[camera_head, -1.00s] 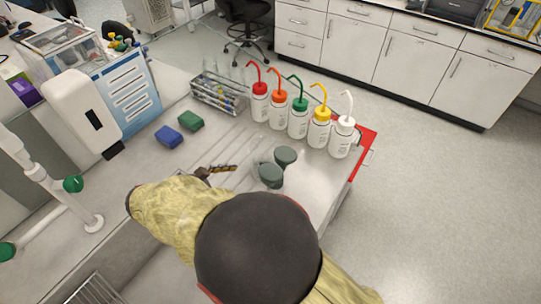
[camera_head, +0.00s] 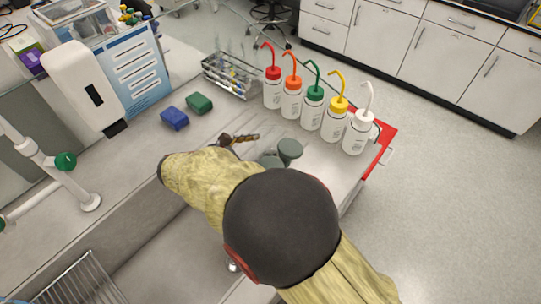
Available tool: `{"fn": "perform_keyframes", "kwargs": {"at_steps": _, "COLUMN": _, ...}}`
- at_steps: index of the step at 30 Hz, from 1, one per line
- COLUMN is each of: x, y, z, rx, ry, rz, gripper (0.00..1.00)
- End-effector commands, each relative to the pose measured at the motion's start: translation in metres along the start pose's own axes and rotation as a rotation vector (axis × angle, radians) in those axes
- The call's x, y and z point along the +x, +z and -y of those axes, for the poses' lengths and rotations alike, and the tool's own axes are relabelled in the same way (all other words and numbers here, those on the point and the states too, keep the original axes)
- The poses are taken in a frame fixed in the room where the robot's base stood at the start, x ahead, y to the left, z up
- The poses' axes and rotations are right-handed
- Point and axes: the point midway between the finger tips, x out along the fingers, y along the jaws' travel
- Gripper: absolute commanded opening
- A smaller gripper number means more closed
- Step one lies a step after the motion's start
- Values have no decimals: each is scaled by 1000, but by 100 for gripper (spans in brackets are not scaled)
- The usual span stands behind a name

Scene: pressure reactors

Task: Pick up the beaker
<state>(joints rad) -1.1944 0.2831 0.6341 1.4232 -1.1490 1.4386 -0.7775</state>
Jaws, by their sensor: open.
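I cannot make out a beaker for certain in the head view. Clear glassware stands in and behind a wire rack (camera_head: 231,76) at the back of the bench, too small to tell apart. My yellow-sleeved arm with its dark round joint covers the front middle of the bench and part of the sink edge. My gripper (camera_head: 240,138) shows only as a small brown and gold part past the sleeve, over the bench. It looks open and holds nothing that I can see. Two grey-green round items (camera_head: 289,150) stand just right of it, partly hidden by my arm.
Several wash bottles (camera_head: 312,108) with coloured caps stand in a row along the far right. A blue block (camera_head: 174,118) and a green block (camera_head: 199,103) lie at left. A white dispenser (camera_head: 84,88), a tap (camera_head: 64,161) and a sink rack (camera_head: 80,278) are further left.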

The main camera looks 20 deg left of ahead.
Motion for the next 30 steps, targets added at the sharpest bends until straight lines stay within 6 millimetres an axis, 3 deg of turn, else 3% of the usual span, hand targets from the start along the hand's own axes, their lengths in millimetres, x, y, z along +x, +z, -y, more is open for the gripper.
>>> {"fn": "perform_keyframes", "kwargs": {"at_steps": 3, "x": 17, "y": -2, "z": 1, "rx": 0, "ry": -2, "rz": 1, "gripper": 85}}
{"fn": "perform_keyframes", "kwargs": {"at_steps": 11, "x": 18, "y": 0, "z": 0, "rx": -1, "ry": 0, "rz": 1, "gripper": 85}}
{"fn": "perform_keyframes", "kwargs": {"at_steps": 30, "x": 18, "y": 0, "z": 0, "rx": -1, "ry": 0, "rz": 0, "gripper": 48}}
